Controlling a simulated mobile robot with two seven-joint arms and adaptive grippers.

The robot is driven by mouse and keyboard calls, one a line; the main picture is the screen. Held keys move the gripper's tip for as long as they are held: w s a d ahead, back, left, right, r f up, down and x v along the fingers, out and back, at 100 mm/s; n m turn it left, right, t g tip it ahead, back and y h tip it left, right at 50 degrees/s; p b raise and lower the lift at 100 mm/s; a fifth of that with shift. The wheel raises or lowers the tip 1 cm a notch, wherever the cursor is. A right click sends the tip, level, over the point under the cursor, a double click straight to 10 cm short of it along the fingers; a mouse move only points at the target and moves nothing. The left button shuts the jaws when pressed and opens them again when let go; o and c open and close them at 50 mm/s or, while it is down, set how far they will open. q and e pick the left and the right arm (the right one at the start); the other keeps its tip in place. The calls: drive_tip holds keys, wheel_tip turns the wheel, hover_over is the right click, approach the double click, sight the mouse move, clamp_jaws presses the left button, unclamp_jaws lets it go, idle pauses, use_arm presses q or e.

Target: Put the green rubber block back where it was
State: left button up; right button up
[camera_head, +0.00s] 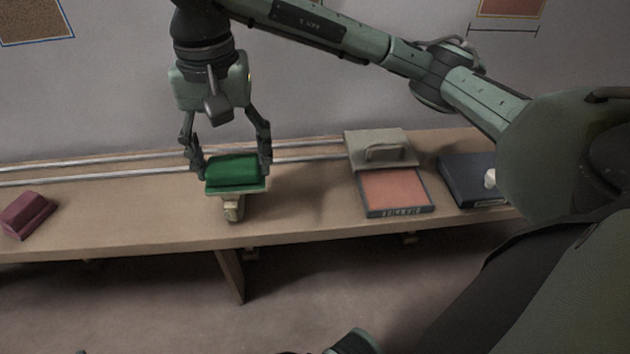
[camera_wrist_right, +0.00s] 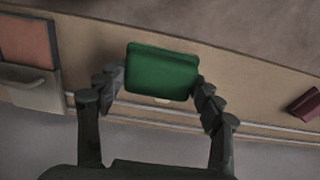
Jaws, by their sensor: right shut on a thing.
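The green rubber block (camera_head: 232,171) is between the fingers of my right gripper (camera_head: 232,165), which is shut on it from both sides. My left gripper is not in view.
The wooden bench (camera_head: 300,220) carries a maroon block (camera_head: 28,213) at left. To the right are an open case with an orange pad (camera_head: 395,189) and a dark box (camera_head: 462,182). Metal rails (camera_head: 90,165) run along the bench's back, by the wall.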

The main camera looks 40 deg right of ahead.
drive_tip(key=d+f, duration=0.2)
drive_tip(key=d, duration=0.1)
drive_tip(key=s+d+f, duration=0.1)
drive_tip(key=d+f, duration=0.1)
drive_tip(key=d, duration=0.2)
drive_tip(key=d+f+b, duration=0.1)
drive_tip(key=d+f, duration=0.1)
drive_tip(key=d, duration=0.2)
drive_tip(key=shift+s+d+f, duration=0.25)
drive_tip(key=shift+s+f, duration=0.05)
drive_tip(key=shift+f, duration=0.05)
drive_tip(key=shift+d+f, duration=0.15)
drive_tip(key=shift+f, duration=0.05)
wheel_tip(320, 180, down, 3)
drive_tip(key=shift+f, duration=0.4)
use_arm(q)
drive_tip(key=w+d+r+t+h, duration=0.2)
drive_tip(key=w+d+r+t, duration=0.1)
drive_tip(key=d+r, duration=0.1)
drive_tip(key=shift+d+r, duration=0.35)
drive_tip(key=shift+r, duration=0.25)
use_arm(e)
drive_tip(key=shift+c, duration=0.5)
drive_tip(key=o, duration=1.2)
drive_tip(key=shift+c, duration=0.2)
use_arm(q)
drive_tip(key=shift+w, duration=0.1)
use_arm(e)
drive_tip(key=shift+r, duration=0.1)
